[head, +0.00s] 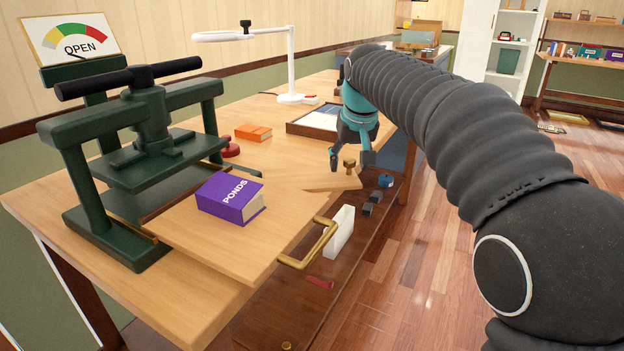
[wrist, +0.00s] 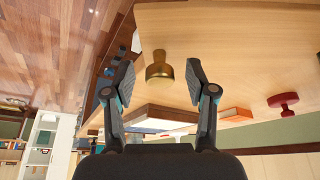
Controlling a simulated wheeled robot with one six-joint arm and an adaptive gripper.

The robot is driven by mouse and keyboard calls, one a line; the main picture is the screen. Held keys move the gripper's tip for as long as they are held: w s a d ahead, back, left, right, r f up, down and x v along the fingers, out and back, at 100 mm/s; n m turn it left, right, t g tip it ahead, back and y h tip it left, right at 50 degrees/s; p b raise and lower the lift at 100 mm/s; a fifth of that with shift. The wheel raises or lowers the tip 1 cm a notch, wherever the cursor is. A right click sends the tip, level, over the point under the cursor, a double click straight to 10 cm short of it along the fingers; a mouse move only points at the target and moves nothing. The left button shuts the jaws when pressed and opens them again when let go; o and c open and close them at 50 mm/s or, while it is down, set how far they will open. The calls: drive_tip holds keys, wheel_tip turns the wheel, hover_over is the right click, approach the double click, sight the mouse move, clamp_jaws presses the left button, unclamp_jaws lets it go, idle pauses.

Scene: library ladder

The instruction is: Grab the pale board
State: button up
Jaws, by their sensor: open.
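A pale wooden board (head: 325,183) projects slightly at the table's front edge, with a small brass knob (head: 349,166) on it. The knob also shows in the wrist view (wrist: 160,70), standing on pale wood (wrist: 185,42). My gripper (head: 351,160) is above this board, with its fingers spread around the knob's place. In the wrist view the fingers (wrist: 159,76) are apart, with the knob seen between them and nothing held. I cannot tell whether either finger touches the knob.
A dark green press (head: 150,125) stands at the left. A purple book (head: 230,198) lies on a larger wooden board (head: 215,240) with a brass handle (head: 318,247). An orange box (head: 254,132) and a white lamp (head: 291,65) stand behind. Wooden floor lies open at right.

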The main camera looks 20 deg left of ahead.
clamp_jaws()
idle(0.3)
